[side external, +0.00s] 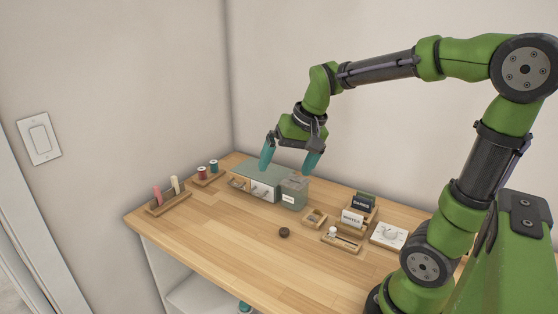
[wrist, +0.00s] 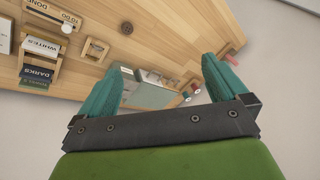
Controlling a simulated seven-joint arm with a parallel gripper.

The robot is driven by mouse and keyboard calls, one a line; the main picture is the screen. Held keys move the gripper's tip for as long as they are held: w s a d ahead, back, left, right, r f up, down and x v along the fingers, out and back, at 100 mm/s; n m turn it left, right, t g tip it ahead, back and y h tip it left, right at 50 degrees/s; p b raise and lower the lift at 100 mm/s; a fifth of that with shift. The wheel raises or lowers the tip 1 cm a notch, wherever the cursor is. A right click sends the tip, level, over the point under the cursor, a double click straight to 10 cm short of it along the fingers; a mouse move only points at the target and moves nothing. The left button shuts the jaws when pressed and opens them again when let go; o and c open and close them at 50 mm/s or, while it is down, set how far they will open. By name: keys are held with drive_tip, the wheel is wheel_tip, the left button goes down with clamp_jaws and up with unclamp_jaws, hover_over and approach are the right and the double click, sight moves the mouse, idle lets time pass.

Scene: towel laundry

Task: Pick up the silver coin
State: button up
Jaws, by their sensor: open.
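I cannot make out a silver coin for certain in either view. My gripper (side external: 287,170) has two teal fingers spread apart over the grey-green box (side external: 292,196) at the back of the wooden table (side external: 222,238). Nothing shows between the fingers. In the wrist view my gripper (wrist: 153,50) is also open, and the grey-green box (wrist: 150,96) appears between the fingers, partly hidden by the gripper body. Small details on the box top are too small to identify.
A spool rack (side external: 207,176) and a peg holder (side external: 168,198) stand at the left. A dark round piece (side external: 284,232) lies mid-table. Card holders (side external: 353,217) and a white dial box (side external: 389,235) are at the right. The front left of the table is clear.

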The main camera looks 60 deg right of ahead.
drive_tip(key=s+a+n+t, duration=0.1)
drive_tip(key=s+a, duration=0.2)
drive_tip(key=s+a+n, duration=0.1)
drive_tip(key=s+a, duration=0.1)
drive_tip(key=a, duration=0.1)
drive_tip(key=s+a+n+t+y, duration=0.1)
drive_tip(key=s+a+n, duration=0.1)
drive_tip(key=s+a, duration=0.1)
drive_tip(key=shift+s+a+r+t, duration=0.15)
drive_tip(key=shift+s+r+t, duration=0.15)
drive_tip(key=shift+r, duration=0.05)
drive_tip(key=shift+c, duration=0.3)
drive_tip(key=shift+a+r, duration=0.15)
drive_tip(key=shift+r, duration=0.15)
drive_tip(key=shift+c, duration=1.3)
drive_tip(key=c, duration=0.9)
drive_tip(key=shift+c, duration=0.2)
